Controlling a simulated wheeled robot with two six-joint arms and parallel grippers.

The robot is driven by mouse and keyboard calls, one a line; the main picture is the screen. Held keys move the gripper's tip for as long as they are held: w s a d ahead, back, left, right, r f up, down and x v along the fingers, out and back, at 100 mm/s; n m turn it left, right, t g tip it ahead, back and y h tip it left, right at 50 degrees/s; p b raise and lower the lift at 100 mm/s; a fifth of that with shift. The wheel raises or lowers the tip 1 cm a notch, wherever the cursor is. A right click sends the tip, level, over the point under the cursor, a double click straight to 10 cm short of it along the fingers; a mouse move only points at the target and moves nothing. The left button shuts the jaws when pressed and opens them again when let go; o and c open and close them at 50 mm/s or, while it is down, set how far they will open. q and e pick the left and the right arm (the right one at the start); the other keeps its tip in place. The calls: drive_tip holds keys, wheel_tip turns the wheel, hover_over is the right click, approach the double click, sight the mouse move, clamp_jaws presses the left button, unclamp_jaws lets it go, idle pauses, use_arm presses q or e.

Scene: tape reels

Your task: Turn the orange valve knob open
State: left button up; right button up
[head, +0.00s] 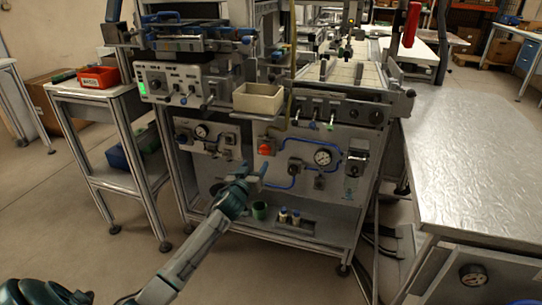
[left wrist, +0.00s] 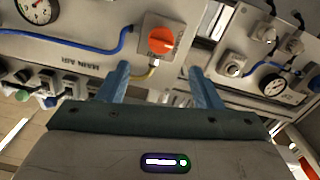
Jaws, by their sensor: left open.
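The orange valve knob (head: 265,149) is on the front panel of the machine, below the beige bin. In the left wrist view the orange knob (left wrist: 160,40) is on a grey square plate, with a blue hose at one side and a yellow one at its edge. My left gripper (head: 255,171) is a little below the knob in the head view. In the left wrist view my left gripper (left wrist: 159,74) has its two blue fingers spread and empty, with the knob beyond the gap between them, apart from both. My right gripper is not in view.
A pressure gauge (head: 322,157) and blue hoses are right of the knob on the panel. The beige bin (head: 258,99) juts out above. A metal-topped table (head: 480,160) is at the right.

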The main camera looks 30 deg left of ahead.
sight(263, 152)
use_arm(q)
drive_tip(key=p+x, duration=0.1)
drive_tip(key=x, duration=0.8)
drive_tip(key=shift+w+f, duration=0.1)
drive_tip(key=shift+w, duration=0.05)
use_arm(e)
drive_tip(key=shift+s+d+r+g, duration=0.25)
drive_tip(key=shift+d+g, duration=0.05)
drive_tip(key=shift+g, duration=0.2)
use_arm(q)
drive_tip(key=shift+c, duration=0.5)
drive_tip(key=c, duration=0.9)
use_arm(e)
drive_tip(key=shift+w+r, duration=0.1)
